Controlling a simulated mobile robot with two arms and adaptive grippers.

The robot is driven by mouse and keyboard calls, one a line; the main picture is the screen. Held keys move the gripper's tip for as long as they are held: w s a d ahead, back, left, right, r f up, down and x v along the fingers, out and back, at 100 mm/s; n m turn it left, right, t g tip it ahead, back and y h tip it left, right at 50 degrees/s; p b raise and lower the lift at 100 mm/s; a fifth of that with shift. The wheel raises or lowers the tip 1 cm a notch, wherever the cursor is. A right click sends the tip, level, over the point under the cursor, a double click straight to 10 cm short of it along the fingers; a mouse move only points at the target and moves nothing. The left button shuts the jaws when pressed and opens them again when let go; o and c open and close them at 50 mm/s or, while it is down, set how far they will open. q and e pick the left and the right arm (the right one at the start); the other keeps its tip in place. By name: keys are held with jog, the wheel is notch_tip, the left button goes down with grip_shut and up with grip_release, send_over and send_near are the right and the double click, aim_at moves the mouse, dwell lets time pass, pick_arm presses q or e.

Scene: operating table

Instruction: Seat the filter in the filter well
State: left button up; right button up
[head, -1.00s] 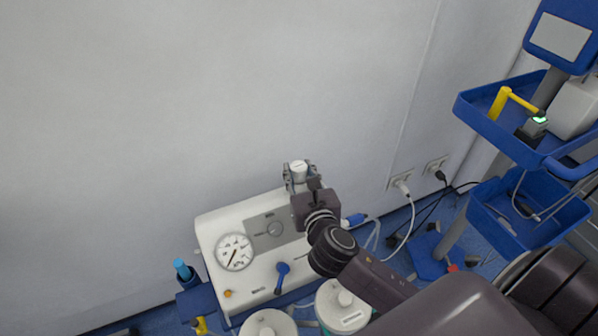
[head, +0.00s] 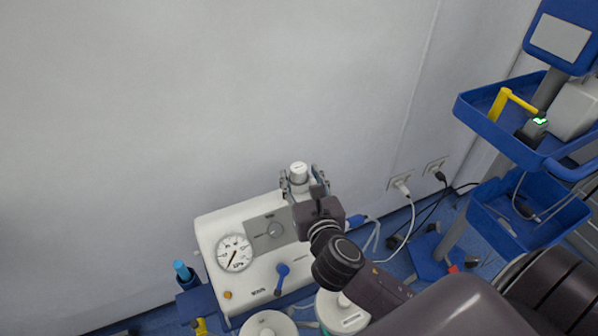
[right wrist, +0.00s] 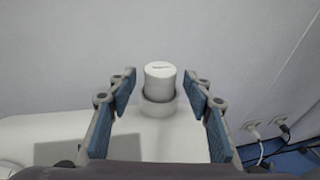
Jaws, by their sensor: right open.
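The filter (head: 298,171) is a white cylinder standing upright at the back right edge of the white suction unit. In the right wrist view the filter (right wrist: 160,82) stands in a light grey ring, the filter well (right wrist: 158,108). Its lower end is hidden inside the ring, so I cannot tell how deep it sits. My right gripper (right wrist: 160,77) is open, with one blue-padded finger on each side of the filter and a visible gap to both. In the head view the right gripper (head: 300,181) partly hides the well. My left gripper is not in view.
The white unit (head: 212,226) carries a round gauge (head: 235,253) and a blue lever (head: 282,270). White-lidded canisters (head: 268,324) stand in front. The wall (head: 200,100) is close behind. Blue trolley trays (head: 490,120) and cables (head: 410,215) are at right.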

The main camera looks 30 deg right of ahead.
jog(key=v, duration=0.9)
jog(key=shift+s+b, duration=0.3)
jog(key=shift+a+r, duration=0.1)
